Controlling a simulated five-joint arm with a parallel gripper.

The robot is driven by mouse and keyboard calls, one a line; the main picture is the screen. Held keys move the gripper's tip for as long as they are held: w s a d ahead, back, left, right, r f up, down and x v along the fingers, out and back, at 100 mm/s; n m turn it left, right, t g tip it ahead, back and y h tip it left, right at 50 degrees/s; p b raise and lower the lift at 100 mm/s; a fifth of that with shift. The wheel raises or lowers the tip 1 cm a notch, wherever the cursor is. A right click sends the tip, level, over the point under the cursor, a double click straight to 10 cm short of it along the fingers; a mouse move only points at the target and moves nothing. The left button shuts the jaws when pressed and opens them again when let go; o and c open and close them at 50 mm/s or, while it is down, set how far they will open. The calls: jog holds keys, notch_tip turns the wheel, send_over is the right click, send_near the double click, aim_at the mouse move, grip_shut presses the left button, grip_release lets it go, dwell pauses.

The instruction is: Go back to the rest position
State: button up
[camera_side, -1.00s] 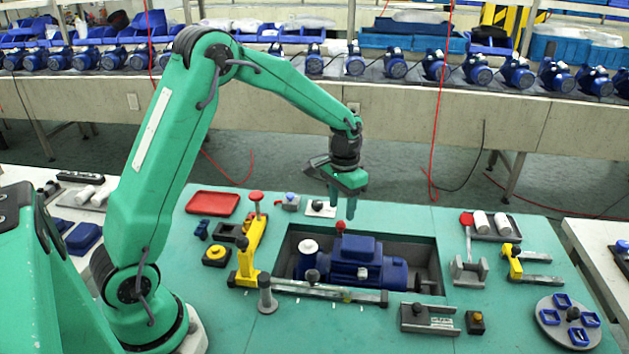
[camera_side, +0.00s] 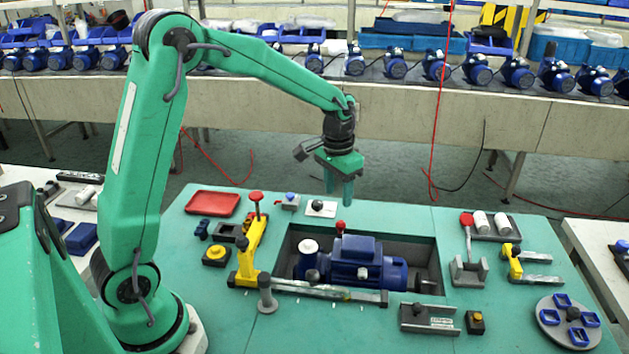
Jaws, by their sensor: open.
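My gripper (camera_side: 338,192) hangs in the air with its two green fingers pointing down. It is open, with nothing between the fingers. It is above the back part of the green table (camera_side: 385,325), over the back edge of the recess (camera_side: 425,240). A blue pump (camera_side: 352,264) lies in that recess, below and apart from my gripper. A red-topped knob (camera_side: 340,227) stands at the back of the pump, below the fingertips.
A yellow clamp (camera_side: 250,248) stands left of the recess, and a red tray (camera_side: 212,203) lies at the back left. A grey fixture with a red knob (camera_side: 467,262) and a round plate with blue parts (camera_side: 567,320) are on the right. A red cable (camera_side: 438,120) hangs behind.

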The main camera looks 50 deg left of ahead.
jog(key=s+d+r+t, duration=0.2)
jog(key=s+r, duration=0.3)
jog(key=s, duration=0.6)
jog(key=s+d+r+t, duration=0.2)
jog(key=s+r, duration=0.4)
jog(key=s, duration=0.5)
jog(key=shift+s+d+t, duration=0.2)
jog(key=shift+s+t, duration=0.2)
jog(key=shift+t, duration=0.1)
dwell(0.5)
